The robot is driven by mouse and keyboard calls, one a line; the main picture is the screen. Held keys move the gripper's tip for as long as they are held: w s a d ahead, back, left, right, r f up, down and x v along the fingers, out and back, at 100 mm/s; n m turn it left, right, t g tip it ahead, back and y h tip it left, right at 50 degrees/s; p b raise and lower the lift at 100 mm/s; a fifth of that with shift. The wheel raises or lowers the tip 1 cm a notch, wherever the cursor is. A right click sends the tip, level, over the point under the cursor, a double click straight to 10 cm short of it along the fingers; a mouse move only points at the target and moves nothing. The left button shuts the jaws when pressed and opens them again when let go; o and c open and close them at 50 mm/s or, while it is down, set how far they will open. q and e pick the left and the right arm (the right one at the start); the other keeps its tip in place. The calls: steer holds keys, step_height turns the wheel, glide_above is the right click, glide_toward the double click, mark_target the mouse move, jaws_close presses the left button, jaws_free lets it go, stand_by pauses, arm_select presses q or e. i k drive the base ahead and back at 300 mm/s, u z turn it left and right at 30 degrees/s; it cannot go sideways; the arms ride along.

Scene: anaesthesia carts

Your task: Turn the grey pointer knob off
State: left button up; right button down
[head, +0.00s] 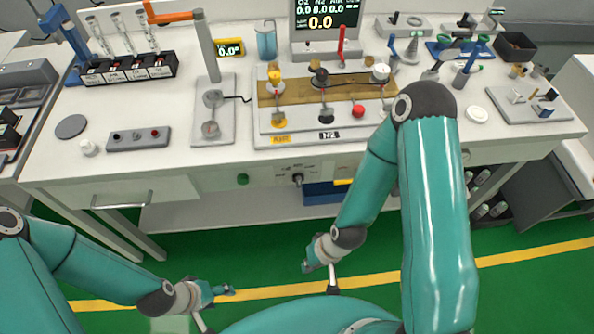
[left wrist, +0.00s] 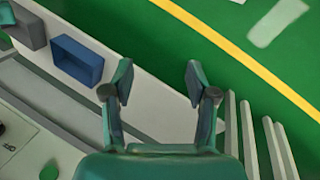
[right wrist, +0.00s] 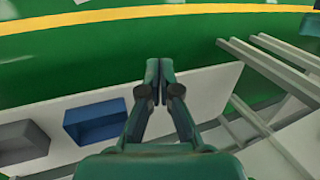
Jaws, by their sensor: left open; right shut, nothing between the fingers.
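The grey pointer knob (head: 297,179) is on the front panel of the middle cart, below the worktop edge, with small dark markings above it. It looks dark grey; its exact setting is too small to read. My left gripper (head: 226,291) is low over the floor, below and left of the knob, apart from it. The left wrist view shows its fingers (left wrist: 158,82) spread and empty. My right gripper (head: 307,268) is below the knob and slightly right, also apart from it. The right wrist view shows its fingers (right wrist: 153,75) together with nothing between them. The knob is in neither wrist view.
A green knob (head: 243,179) is left of the pointer knob on the same panel. A drawer handle (head: 121,201) juts out further left. A blue bin (head: 325,193) sits on the shelf below. My right arm crosses the worktop's right part. Green floor lies open in front.

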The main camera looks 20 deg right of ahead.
mark_target(298, 177)
steer(key=z, duration=0.15)
steer(key=k, duration=0.5)
steer(key=z, duration=0.85)
steer(key=i, duration=0.25)
steer(key=u, duration=0.55)
